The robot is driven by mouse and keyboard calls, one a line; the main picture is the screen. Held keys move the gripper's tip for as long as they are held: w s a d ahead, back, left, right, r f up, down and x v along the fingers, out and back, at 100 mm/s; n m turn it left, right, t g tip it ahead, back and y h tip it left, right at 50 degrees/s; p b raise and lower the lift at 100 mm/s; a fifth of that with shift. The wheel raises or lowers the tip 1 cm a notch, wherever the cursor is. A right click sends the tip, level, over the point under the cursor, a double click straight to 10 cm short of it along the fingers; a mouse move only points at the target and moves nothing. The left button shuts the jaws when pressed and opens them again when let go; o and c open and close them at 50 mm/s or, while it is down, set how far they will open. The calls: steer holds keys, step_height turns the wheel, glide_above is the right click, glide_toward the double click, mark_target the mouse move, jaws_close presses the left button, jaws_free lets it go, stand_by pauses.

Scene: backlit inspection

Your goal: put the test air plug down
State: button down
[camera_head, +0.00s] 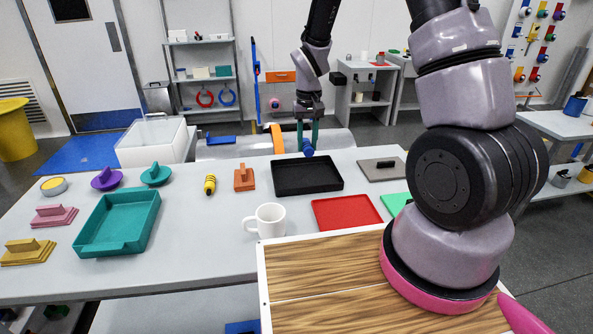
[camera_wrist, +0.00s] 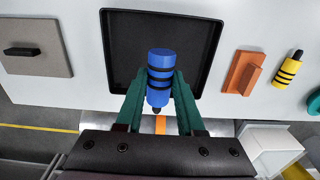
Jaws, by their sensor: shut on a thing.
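The test air plug appears to be the blue cylinder with black bands (camera_wrist: 160,72) in the wrist view. My gripper (camera_wrist: 158,90) has its two green fingers shut on it, one on each side. In the head view, my gripper (camera_head: 306,148) hangs at the far edge of the table, with the blue plug (camera_head: 308,152) at its fingertips. Behind the plug in the wrist view is the black tray (camera_wrist: 195,55), which is empty where it shows. The tray also shows in the head view (camera_head: 308,188). The height of the plug above the tray cannot be told.
A yellow banded plug (camera_head: 210,184) and an orange block (camera_head: 244,180) stand left of the black tray. A grey plate with a handle (camera_head: 390,175) lies to its right. A white mug (camera_head: 268,220), a red tray (camera_head: 348,214) and a teal tray (camera_head: 118,236) are nearer.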

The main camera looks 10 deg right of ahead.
mark_target(306, 180)
step_height(306, 180, down, 10)
steer(key=shift+w+r, duration=0.1)
stand_by(0.4)
steer(key=c, duration=0.5)
jaws_free()
steer(key=shift+f, duration=0.2)
